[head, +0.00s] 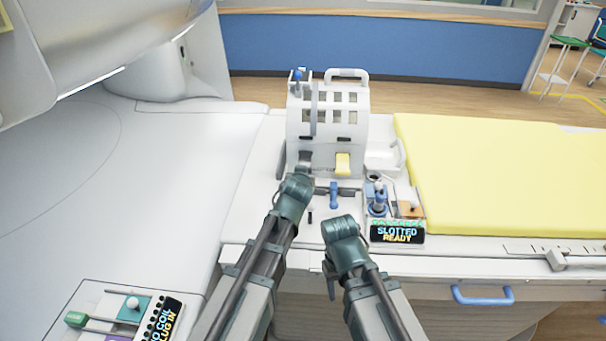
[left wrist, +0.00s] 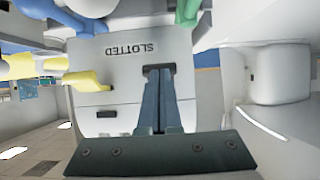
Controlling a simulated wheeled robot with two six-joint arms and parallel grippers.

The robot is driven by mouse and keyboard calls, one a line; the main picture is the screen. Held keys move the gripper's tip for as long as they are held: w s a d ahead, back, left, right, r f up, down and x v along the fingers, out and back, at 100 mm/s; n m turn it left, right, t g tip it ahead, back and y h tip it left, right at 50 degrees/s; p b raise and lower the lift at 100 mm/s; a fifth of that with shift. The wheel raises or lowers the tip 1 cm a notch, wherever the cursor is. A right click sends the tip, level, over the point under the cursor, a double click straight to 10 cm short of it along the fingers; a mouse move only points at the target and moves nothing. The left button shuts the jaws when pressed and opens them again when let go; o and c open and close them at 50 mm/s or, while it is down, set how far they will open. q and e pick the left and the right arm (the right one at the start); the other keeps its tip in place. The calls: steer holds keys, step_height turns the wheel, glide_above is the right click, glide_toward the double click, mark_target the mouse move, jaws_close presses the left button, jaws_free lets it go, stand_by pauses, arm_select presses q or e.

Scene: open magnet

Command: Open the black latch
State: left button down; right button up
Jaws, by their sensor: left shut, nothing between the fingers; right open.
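The white coil housing (head: 327,115) stands upright on the table, with slots in its curved face. A dark latch (head: 305,157) is low on its left side, and a yellow latch (head: 343,163) is to its right. The yellow latch also shows in the left wrist view (left wrist: 88,80). My left gripper (left wrist: 159,74) is shut and empty, its tips at the housing face where the dark latch sits. The fingers hide most of that latch, so I cannot tell whether they touch it. My right gripper (head: 330,278) is open, low by the table's front edge, away from the housing.
A blue-handled part (head: 334,195) and a blue plug (head: 378,200) stand in front of the housing, near a "SLOTTED READY" display (head: 397,232). A yellow pad (head: 490,175) covers the table at right. The white surface at left is mostly clear.

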steer(key=shift+f, duration=0.2)
steer(key=shift+r, duration=0.1)
stand_by(0.4)
steer(key=shift+r+p, duration=0.75)
